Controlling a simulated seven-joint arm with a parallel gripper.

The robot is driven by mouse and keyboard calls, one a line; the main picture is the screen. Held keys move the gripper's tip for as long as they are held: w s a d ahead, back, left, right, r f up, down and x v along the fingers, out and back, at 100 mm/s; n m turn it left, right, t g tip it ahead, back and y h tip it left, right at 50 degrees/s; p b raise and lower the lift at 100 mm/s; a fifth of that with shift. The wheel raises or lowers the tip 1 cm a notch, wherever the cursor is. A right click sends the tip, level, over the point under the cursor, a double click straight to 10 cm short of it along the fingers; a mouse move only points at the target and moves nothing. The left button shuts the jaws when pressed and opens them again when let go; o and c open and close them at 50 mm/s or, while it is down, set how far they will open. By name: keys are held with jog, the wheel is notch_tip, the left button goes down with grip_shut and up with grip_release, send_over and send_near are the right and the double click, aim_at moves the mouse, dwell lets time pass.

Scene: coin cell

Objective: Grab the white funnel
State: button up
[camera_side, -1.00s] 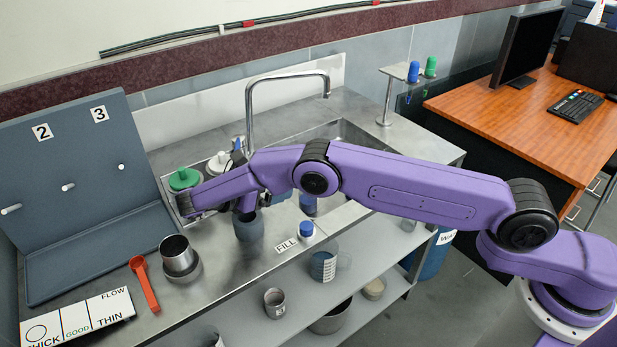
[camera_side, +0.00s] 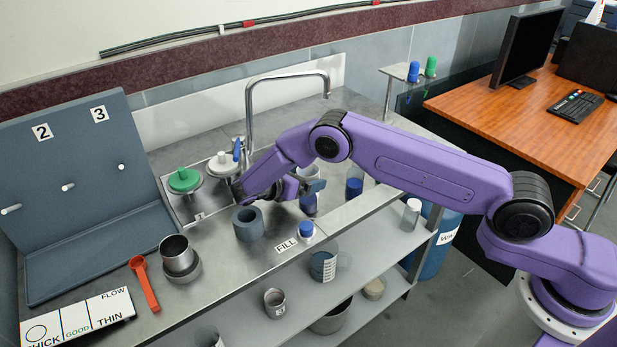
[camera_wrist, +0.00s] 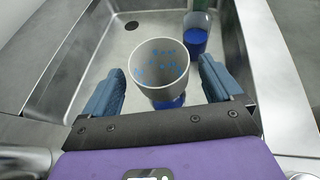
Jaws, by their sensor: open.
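A white piece with a wide round base and narrow top (camera_side: 222,161), which looks like the white funnel, stands at the back left of the counter in the side view. It is beside a similar green piece (camera_side: 184,180) and is out of the wrist view. My gripper (camera_wrist: 161,66) is open and empty, to the right of the white piece. Its fingers point over the sink toward a pale cup (camera_wrist: 157,88) with blue specks inside and blue beneath it. The cup appears between or just beyond the fingertips; I cannot tell which. My arm partly hides it in the side view.
A grey hollow cylinder (camera_side: 248,224) stands on the counter just in front of my wrist. A blue-filled container (camera_wrist: 197,34) stands in the sink (camera_wrist: 115,55) beyond the cup. A tall faucet (camera_side: 249,110) rises behind my arm.

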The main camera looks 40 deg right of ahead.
jog(key=x, duration=0.3)
jog(key=shift+d+f, duration=0.2)
jog(key=shift+d, duration=0.1)
jog(key=c, duration=1)
